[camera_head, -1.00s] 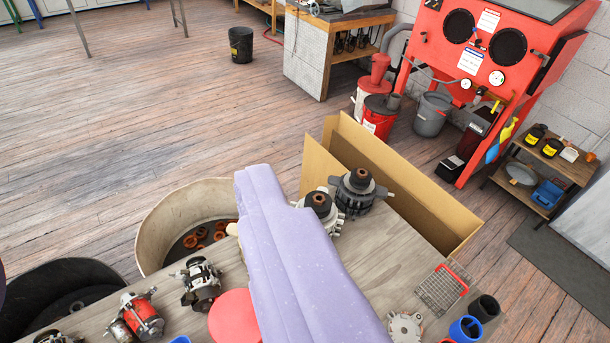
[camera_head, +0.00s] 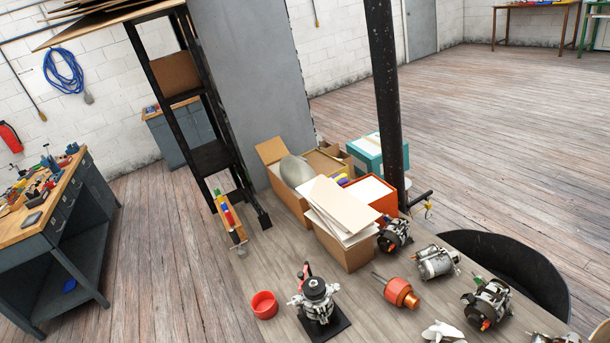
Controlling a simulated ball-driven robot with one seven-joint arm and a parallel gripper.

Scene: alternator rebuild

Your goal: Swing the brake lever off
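No part clearly reads as the brake lever. A small red-tipped handle (camera_head: 307,270) stands up behind an alternator unit (camera_head: 318,297) on a black base plate (camera_head: 325,322) at the near edge of the bench. A dark horizontal bar (camera_head: 421,198) sticks out to the right near the foot of the black post (camera_head: 388,90), with a small yellow piece (camera_head: 428,209) hanging by it. I cannot tell if either is the brake lever. My gripper is not in view, and nothing shows touching these parts.
The bench holds a red cup (camera_head: 264,304), an orange-copper rotor (camera_head: 402,293), several alternators (camera_head: 436,262), and boxes (camera_head: 345,250) with papers. A dark round bin (camera_head: 520,262) stands at right. A workbench (camera_head: 45,225) is at far left. The wooden floor (camera_head: 450,110) beyond is open.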

